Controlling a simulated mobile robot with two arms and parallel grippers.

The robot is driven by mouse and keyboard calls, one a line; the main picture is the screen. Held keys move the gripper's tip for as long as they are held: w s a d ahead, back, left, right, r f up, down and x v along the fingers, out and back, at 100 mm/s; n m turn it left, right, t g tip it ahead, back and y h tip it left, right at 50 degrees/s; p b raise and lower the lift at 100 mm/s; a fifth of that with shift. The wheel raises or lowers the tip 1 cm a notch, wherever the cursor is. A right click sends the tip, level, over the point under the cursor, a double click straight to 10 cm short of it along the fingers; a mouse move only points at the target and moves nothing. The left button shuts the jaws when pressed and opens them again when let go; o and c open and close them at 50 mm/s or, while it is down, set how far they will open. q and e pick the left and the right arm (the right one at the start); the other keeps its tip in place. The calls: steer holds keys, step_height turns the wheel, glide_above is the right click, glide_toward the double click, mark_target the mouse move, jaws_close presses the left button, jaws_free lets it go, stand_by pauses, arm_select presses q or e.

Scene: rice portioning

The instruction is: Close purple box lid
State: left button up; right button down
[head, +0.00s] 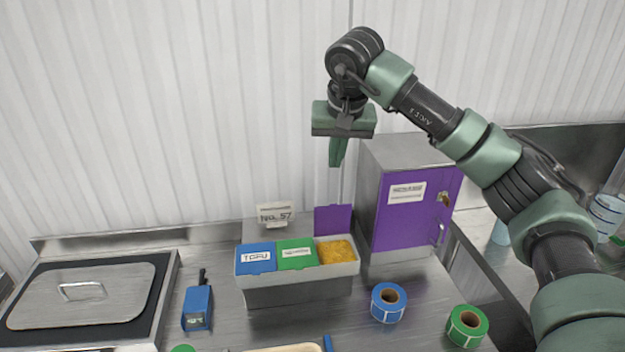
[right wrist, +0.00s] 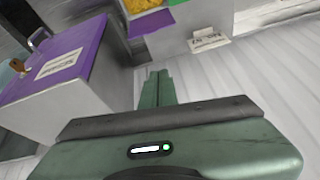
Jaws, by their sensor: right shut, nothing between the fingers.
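The purple lid (head: 333,219) stands upright, open, at the back of the right compartment of a grey box (head: 300,290) on the counter. That compartment holds yellow-orange grains (head: 336,252). In the right wrist view the purple lid (right wrist: 151,23) shows beyond the fingers, apart from them. My right gripper (head: 338,152) points down above and behind the lid, with its fingers shut and empty; its fingers also show in the right wrist view (right wrist: 157,88). My left gripper is not in view.
Blue (head: 256,257) and green (head: 296,253) lids cover the other compartments. A metal cabinet with a purple door (head: 415,215) stands close on the right. A sign (head: 275,214) is behind the box. Blue (head: 388,302) and green (head: 467,326) rolls lie at front right.

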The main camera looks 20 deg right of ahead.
steer(key=n, duration=0.2)
steer(key=p, duration=0.6)
glide_above(332, 219)
step_height(332, 219, down, 9)
steer(key=shift+w+d, duration=0.25)
steer(key=shift+w, duration=0.05)
steer(key=shift+f, duration=0.1)
